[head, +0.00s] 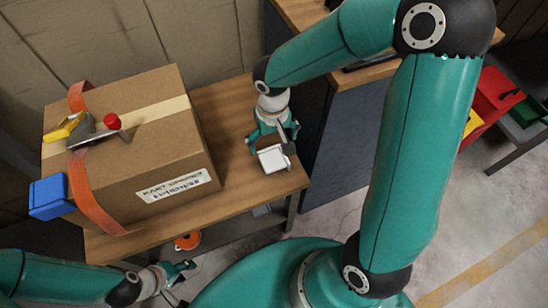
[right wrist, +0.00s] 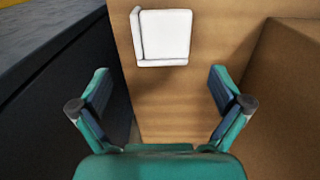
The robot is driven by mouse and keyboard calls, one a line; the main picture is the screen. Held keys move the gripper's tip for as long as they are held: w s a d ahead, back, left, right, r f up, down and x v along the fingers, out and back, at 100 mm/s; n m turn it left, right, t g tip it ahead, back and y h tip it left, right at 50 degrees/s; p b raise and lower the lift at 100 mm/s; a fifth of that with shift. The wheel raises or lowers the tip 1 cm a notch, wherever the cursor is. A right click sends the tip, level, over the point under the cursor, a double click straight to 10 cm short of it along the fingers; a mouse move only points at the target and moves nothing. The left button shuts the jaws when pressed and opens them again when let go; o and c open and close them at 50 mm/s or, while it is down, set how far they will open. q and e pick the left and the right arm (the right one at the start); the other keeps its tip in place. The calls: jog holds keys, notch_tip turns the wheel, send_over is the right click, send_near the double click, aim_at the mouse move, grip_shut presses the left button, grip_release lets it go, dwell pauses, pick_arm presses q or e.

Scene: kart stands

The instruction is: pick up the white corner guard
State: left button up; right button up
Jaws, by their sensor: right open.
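The white corner guard (head: 273,159) lies on the wooden table near its front right corner in the head view. In the right wrist view the white corner guard (right wrist: 163,37) lies flat, beyond the fingertips. My right gripper (head: 270,143) is just above and behind it, open and empty. In the right wrist view its two fingers (right wrist: 160,84) are spread wide, with bare wood between them. My left gripper (head: 180,275) is low at the bottom left of the head view, away from the table top; its finger opening is too small to judge.
A cardboard box (head: 180,130) with an orange strap (head: 95,203), a tensioner and a blue corner piece (head: 48,197) fills the left of the wooden table (head: 225,100). A dark cabinet (head: 335,140) stands right of the table. Red bins (head: 490,100) are at far right.

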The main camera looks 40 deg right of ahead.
aim_at(273, 157)
jog(key=shift+s+a+f+b, duration=0.1)
jog(key=shift+s+f+b, duration=0.05)
jog(key=shift+f, duration=0.8)
jog(key=shift+s+a+f+b, duration=0.1)
jog(key=shift+s+f+b, duration=0.1)
jog(key=shift+f, duration=0.75)
jog(key=shift+s+a+f+b, duration=0.1)
jog(key=shift+f+b, duration=0.05)
jog(key=shift+f, duration=0.8)
jog(key=shift+c, duration=0.3)
jog(key=c, duration=0.8)
